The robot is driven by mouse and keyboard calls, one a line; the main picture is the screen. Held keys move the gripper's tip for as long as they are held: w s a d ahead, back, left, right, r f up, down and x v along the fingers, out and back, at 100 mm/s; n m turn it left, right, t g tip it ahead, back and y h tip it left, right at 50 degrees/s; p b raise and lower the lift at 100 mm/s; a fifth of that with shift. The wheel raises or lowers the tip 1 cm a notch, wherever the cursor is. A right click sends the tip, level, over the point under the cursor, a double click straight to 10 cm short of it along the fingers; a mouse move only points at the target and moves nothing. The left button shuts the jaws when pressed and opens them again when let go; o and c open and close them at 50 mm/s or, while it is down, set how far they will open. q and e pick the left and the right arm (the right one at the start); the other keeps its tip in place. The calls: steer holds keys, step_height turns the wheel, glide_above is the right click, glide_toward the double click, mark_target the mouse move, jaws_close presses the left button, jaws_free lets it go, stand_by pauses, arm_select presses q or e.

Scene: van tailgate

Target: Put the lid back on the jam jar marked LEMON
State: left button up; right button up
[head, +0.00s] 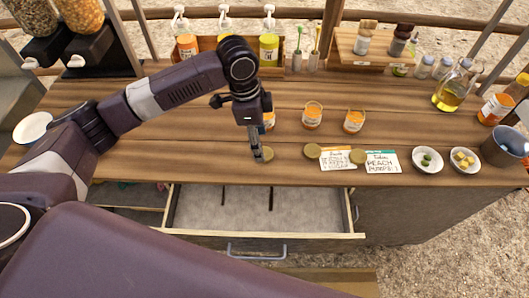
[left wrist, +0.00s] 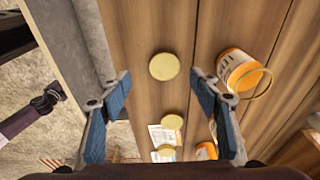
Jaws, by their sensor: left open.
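Three orange jam jars stand in a row on the counter: a left one (head: 269,120) partly hidden by my arm, a middle one (head: 312,115) and a right one (head: 354,121). Their labels are too small to read, so I cannot tell which is LEMON. Three round tan lids lie in front: left (head: 268,153), middle (head: 312,151) and right (head: 355,156). My left gripper (head: 260,155) points down by the left lid. In the left wrist view its open fingers (left wrist: 160,74) frame that lid (left wrist: 164,66), and a jar (left wrist: 238,70) with a wire loop stands to the right.
Two note cards, one white (head: 337,160) and one green-edged (head: 382,162), lie near the counter's front edge. Small bowls (head: 428,160) stand to their right. An open drawer (head: 355,215) juts out below. A wooden rack (head: 207,44) with pump bottles is at the back.

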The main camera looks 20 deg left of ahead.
arm_select(q)
steer(key=shift+w+d+f+p, duration=0.1)
steer(key=shift+w+f+p, duration=0.1)
steer(key=shift+f, duration=0.65)
steer(key=shift+w+d+f+p, duration=0.15)
steer(key=shift+f+p, duration=0.1)
steer(key=shift+f, duration=0.65)
steer(key=shift+w+d+f+p, duration=0.1)
steer(key=shift+w+f+p, duration=0.1)
steer(key=shift+f, duration=0.65)
steer(key=shift+c, duration=0.2)
steer(key=c, duration=0.8)
